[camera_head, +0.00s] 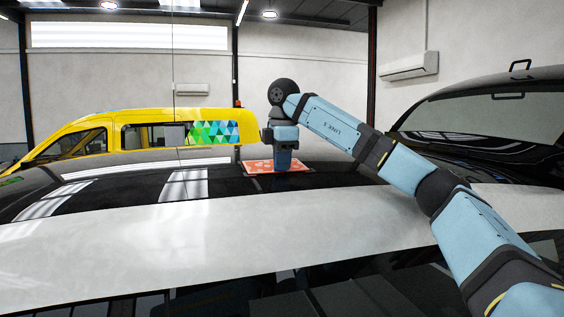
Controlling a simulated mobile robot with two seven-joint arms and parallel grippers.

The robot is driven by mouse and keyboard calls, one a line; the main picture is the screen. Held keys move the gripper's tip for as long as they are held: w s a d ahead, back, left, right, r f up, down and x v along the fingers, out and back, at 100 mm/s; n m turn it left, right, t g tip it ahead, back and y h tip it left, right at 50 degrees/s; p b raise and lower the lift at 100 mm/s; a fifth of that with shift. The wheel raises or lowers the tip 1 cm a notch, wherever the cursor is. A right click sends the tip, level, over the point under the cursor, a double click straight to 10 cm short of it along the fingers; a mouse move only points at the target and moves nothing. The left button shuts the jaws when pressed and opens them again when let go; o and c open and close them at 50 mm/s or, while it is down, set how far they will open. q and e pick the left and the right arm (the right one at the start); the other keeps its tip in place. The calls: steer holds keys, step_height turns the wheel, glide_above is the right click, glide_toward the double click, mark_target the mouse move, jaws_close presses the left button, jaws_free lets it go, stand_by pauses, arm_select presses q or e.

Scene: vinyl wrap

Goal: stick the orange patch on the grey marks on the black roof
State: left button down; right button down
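The orange patch (258,168) is a small flat sheet with a pale pattern. It lies flat at, or just above, the far part of the black roof (130,203); I cannot tell whether it touches. My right gripper (283,166) points down over the right part of the patch, with its wrist bent above. Its fingertips are too small and hidden to tell whether they are open or shut, or hold the patch. I cannot make out the grey marks; the patch and gripper may cover them. My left gripper is not in view.
A yellow van (100,137) stands behind the roof. A dark car with its rear raised (490,125) is at the right. Bright reflections (185,184) lie across the glossy roof. My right arm crosses the right side; the roof's left part is clear.

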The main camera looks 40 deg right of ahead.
steer(key=shift+f, duration=0.15)
steer(key=c, duration=1.2)
jaws_free()
steer(key=r, duration=0.4)
steer(key=s+r, duration=0.1)
steer(key=r, duration=0.4)
steer(key=a+r, duration=0.1)
steer(key=r, duration=0.3)
steer(key=shift+s+r+p, duration=0.2)
steer(key=shift+r+p, duration=0.1)
steer(key=shift+r, duration=0.1)
